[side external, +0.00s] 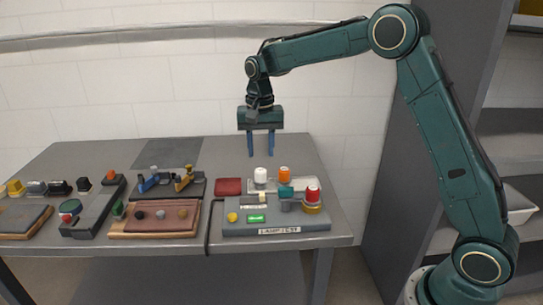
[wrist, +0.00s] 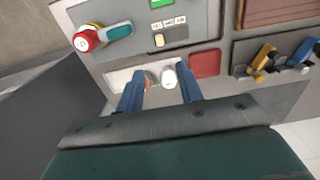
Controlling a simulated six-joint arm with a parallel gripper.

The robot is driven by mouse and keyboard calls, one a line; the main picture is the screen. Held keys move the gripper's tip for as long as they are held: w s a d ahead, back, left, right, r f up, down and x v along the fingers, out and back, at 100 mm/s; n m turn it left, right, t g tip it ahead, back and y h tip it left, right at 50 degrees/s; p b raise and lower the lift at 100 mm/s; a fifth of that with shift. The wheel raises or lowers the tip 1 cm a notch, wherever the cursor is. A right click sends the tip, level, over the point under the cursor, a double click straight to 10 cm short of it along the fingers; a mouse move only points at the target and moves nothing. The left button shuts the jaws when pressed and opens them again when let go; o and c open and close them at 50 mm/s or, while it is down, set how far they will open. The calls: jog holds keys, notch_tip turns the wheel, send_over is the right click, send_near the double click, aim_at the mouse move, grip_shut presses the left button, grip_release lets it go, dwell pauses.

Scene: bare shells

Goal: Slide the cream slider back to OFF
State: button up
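The cream slider (wrist: 158,40) is a small block in a dark slot on the grey panel (wrist: 205,20), at the slot's left end in the wrist view. A small printed label lies beside the slot, too small to read surely. In the side view the slider (side external: 262,197) shows on the panel (side external: 290,228) behind the green display. My gripper (side external: 261,155) is open and empty, pointing down above the rear of the panel, apart from the slider. Its two blue fingers also show in the wrist view (wrist: 158,68), spread apart.
A white knob (side external: 261,175) and an orange knob (side external: 284,173) stand on a pale strip below my fingers. A teal handle (side external: 286,191) and red knob (side external: 313,192) rise at the panel's right. A red pad (side external: 228,187) lies left. Other control blocks fill the table's left.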

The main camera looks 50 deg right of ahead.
aim_at(262, 194)
notch_tip(262, 194, down, 14)
jog(key=shift+r, duration=0.1)
dwell(0.9)
jog(key=shift+c, duration=0.3)
grip_shut()
